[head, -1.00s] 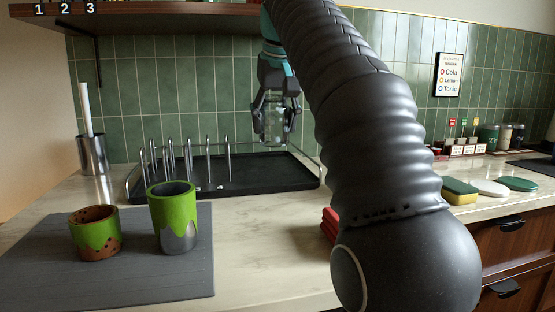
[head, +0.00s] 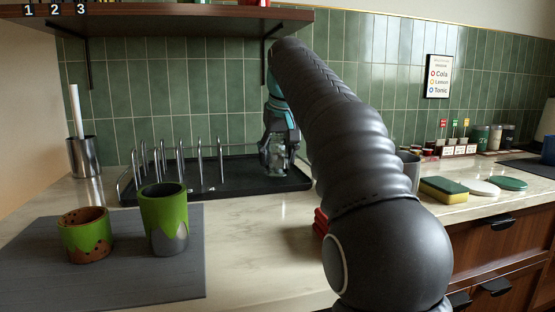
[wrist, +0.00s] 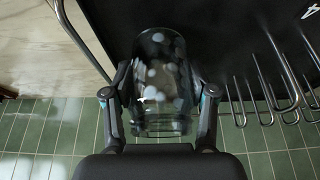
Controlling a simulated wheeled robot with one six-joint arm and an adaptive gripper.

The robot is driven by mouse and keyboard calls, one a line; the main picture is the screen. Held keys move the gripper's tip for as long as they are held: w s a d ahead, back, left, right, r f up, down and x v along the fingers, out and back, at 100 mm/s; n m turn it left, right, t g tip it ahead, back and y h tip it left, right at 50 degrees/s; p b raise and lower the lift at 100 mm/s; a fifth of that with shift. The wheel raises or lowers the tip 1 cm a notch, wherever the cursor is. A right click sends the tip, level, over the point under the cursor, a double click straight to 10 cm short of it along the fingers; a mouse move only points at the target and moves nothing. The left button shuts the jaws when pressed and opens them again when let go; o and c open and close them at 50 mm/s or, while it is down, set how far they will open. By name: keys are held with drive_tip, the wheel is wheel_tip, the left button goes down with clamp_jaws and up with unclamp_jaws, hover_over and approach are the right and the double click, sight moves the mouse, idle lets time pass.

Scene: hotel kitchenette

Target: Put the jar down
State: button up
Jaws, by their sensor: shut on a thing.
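The jar (head: 276,157) is clear glass. In the head view it is upright between the fingers of my gripper (head: 279,150), low over the right part of the black drying tray (head: 240,186). In the wrist view the jar (wrist: 160,85) lies between both fingers of my gripper (wrist: 160,98), which are closed against its sides, with the dark tray (wrist: 215,25) behind it. I cannot tell whether its base touches the tray. The fingers partly cover the jar in the head view.
Several metal rack prongs (head: 180,162) stand on the tray's left part. A green-brown cup (head: 86,236) and a green-grey cup (head: 164,220) stand on a grey mat (head: 110,280) in front. A shelf (head: 170,20) hangs above. A sponge (head: 443,190) lies at right.

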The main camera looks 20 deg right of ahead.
drive_tip(key=shift+f, duration=0.3)
drive_tip(key=shift+f, duration=0.1)
drive_tip(key=o, duration=1.3)
drive_tip(key=shift+r, duration=0.35)
drive_tip(key=v, duration=0.7)
drive_tip(key=shift+p, duration=0.35)
